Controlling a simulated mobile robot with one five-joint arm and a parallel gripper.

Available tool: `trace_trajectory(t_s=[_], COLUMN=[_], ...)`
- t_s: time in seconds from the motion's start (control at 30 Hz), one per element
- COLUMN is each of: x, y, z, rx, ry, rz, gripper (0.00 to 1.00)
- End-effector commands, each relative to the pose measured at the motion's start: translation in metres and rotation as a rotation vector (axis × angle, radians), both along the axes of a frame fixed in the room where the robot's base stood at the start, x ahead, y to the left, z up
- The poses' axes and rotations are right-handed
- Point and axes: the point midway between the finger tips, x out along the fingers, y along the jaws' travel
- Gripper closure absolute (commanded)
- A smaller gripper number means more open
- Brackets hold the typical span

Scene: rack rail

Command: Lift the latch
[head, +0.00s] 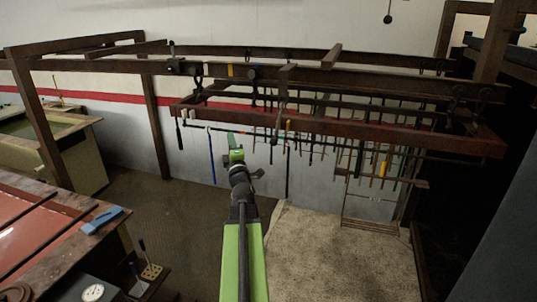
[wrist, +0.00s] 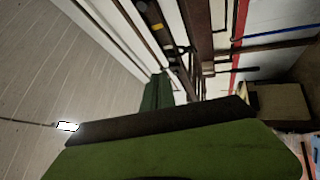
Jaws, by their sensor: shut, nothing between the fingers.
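The dark overhead rack rail (head: 330,78) crosses the head view, with fittings hanging from it. A dark fitting with a small upright handle (head: 172,50) sits at its left part, and a yellow mark (head: 230,70) lies to the right of that. I cannot tell for sure which part is the latch. My green gripper (head: 232,142) is shut and empty, pointing up below the rail and apart from it. In the wrist view, my gripper's green fingers (wrist: 155,92) point toward the rail, whose yellow mark (wrist: 157,28) shows above them.
A lower reddish beam (head: 350,135) carries several hanging tools. A blue rod (head: 211,155) hangs left of my gripper. A bench with a blue object (head: 101,220) and a dial (head: 93,292) stands at the lower left. Open floor (head: 165,225) lies between bench and arm.

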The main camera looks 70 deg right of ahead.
Motion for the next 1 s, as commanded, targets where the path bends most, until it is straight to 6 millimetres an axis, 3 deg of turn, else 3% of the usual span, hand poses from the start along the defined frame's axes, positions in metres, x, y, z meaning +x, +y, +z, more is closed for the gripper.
trace_trajectory(t_s=[0.07,0.2,0.3,0.37,0.47,0.6,1.0], x=[-0.012,-0.057,-0.097,-0.112,-0.115,-0.109,-0.107], y=[0.009,0.017,0.018,0.017,0.015,0.017,0.018], z=[-0.001,-0.002,-0.03,-0.051,-0.079,-0.094,-0.094], rx=[0.024,0.045,0.051,0.06,0.085,0.089,0.091], ry=[-0.265,-0.736,-1.039,-1.148,-1.205,-1.199,-1.195], rz=[0.067,0.145,0.158,0.147,0.139,0.146,0.148], gripper=[1.0,1.0,1.0,1.0,1.0,1.0,1.0])
